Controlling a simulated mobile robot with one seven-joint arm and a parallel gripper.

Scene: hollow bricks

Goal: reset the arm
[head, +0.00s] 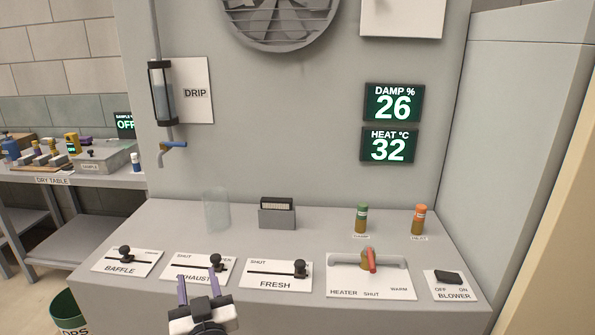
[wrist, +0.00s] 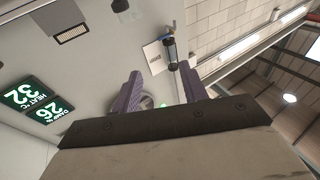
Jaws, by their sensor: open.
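My gripper (head: 198,285) is at the front edge of the grey console, in front of the exhaust slider panel (head: 188,271), which it partly covers. Its two purple fingers are apart with nothing between them. In the wrist view my gripper (wrist: 163,88) also shows open and empty, and the picture is turned over, with the drip tube (wrist: 171,52) and the ceiling beyond the fingers.
The console (head: 330,222) carries baffle (head: 120,262), fresh (head: 277,275) and heater (head: 370,274) controls and a blower switch (head: 449,284). A clear cylinder (head: 216,210), a dark-topped block (head: 277,213), a green-capped bottle (head: 361,220) and an orange-capped bottle (head: 419,220) stand behind them.

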